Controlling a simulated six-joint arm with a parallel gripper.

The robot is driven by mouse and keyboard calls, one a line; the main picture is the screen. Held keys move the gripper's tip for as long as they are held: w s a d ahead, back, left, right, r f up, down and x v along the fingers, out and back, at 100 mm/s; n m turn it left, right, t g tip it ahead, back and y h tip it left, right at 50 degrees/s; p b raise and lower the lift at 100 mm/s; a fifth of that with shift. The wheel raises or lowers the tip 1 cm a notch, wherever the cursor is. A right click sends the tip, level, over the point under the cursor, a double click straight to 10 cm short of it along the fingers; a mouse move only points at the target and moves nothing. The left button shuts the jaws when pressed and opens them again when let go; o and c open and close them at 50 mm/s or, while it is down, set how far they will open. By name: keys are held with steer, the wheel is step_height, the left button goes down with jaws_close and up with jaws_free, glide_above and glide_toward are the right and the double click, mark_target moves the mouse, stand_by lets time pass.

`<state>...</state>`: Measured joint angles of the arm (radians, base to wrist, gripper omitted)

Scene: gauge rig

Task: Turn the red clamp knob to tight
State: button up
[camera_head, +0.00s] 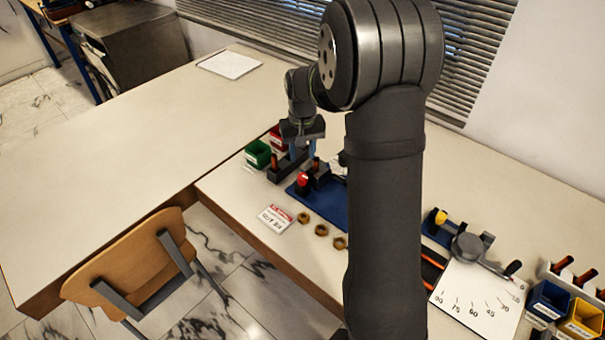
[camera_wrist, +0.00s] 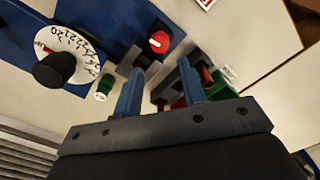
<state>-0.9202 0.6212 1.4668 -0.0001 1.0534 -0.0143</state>
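The red clamp knob (camera_head: 302,179) stands on a dark block at the left end of a blue base plate (camera_head: 332,207). In the wrist view the red knob (camera_wrist: 159,42) is beyond my fingertips, near the top centre. My gripper (camera_head: 297,148) is above and behind the knob in the head view, apart from it. In the wrist view my gripper (camera_wrist: 159,82) has its two blue fingers spread with a gap between them, and no object is held. I cannot read any tight mark beside the knob.
The wrist view shows a black knob (camera_wrist: 54,69) on a white numbered dial and a green part (camera_wrist: 104,88). A green bin (camera_head: 258,153) and red bin (camera_head: 277,138) stand near my gripper. Brass nuts (camera_head: 321,230) lie in front. A yellow knob (camera_head: 440,216) is at right.

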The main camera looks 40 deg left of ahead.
mark_target(302, 176)
step_height(302, 176, down, 9)
stand_by(0.3)
steer(key=c, duration=0.7)
steer(key=shift+m, duration=1)
steer(key=o, duration=0.7)
